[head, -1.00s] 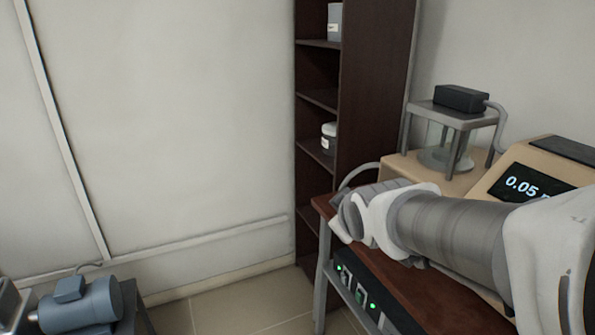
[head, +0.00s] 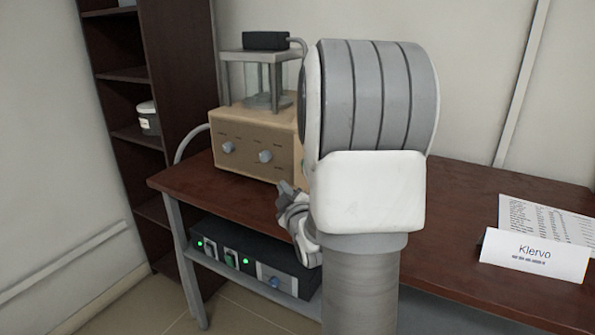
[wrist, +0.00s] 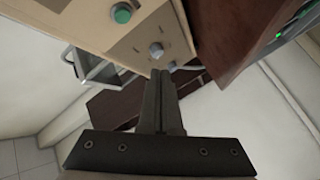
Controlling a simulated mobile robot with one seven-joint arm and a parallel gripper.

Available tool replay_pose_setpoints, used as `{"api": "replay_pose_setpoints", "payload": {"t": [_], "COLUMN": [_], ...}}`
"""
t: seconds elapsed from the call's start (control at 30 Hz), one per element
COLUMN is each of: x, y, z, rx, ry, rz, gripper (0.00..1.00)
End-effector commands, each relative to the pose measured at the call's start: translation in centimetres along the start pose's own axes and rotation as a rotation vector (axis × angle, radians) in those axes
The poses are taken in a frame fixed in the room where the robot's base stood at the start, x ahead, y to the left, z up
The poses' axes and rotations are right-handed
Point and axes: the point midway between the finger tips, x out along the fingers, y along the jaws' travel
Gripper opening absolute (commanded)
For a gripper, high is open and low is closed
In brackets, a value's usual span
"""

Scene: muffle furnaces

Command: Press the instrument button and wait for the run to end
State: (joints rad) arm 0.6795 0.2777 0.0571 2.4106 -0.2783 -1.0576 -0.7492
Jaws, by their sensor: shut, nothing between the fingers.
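The beige instrument (head: 258,135) stands on the brown table, with two grey-blue knobs on its front; my arm hides its right part and the display. The wrist view shows its front panel (wrist: 130,42) close up and tilted, with a round green button (wrist: 122,13) in a grey ring at the top and a grey-blue knob (wrist: 156,50) below. My gripper (wrist: 163,73) is shut and empty. Its fingertips appear just below that knob in the wrist view; I cannot tell whether they touch. The green button is up and left of the fingertips.
A glass vessel under a metal stand (head: 264,56) sits on top of the instrument. A black unit with green lights (head: 255,262) is on the shelf below the tabletop (head: 465,215). A name card (head: 535,254) and a printed sheet (head: 548,217) lie at right. A dark bookcase (head: 180,70) is at left.

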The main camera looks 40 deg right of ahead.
Motion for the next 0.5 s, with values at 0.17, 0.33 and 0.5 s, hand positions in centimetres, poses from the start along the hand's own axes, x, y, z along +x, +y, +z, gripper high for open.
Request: {"api": "replay_pose_setpoints", "payload": {"t": [0.17, 0.33, 0.5], "x": [0.0, 0.4, 1.6], "y": [0.1, 0.4, 1.5], "z": [-0.1, 0.1, 1.0], "rx": [0.0, 0.0, 0.0], "ry": [0.0, -0.001, -0.002], "rz": [0.0, 0.0, 0.001], "gripper": [0.0, 0.0, 0.0]}}
